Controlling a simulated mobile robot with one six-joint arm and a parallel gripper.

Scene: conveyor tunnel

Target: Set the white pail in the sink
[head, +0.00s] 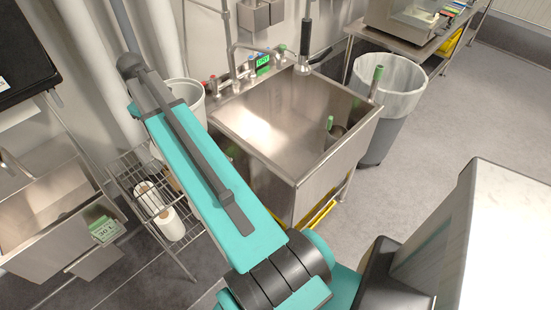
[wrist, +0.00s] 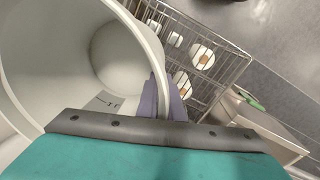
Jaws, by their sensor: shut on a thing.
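The white pail (wrist: 125,60) fills the left of the wrist view, open top toward the camera, with dark markings inside. My gripper (wrist: 161,98) is shut on its rim, with purple-grey fingers on the wall. In the head view the pail (head: 193,93) shows partly behind my arm, just left of the sink, and my fingers are hidden. The steel sink (head: 338,166) has a wide basin in the middle of the head view. A green-handled item (head: 330,122) stands in its right part; the rest of the visible basin looks clear.
A faucet with a black-handled sprayer (head: 305,42) rises at the sink's back. A grey bin with a white liner (head: 392,85) stands right of it. A wire rack (head: 128,178) with paper rolls (head: 170,222) is below left, beside another steel basin (head: 45,210). Floor at right is open.

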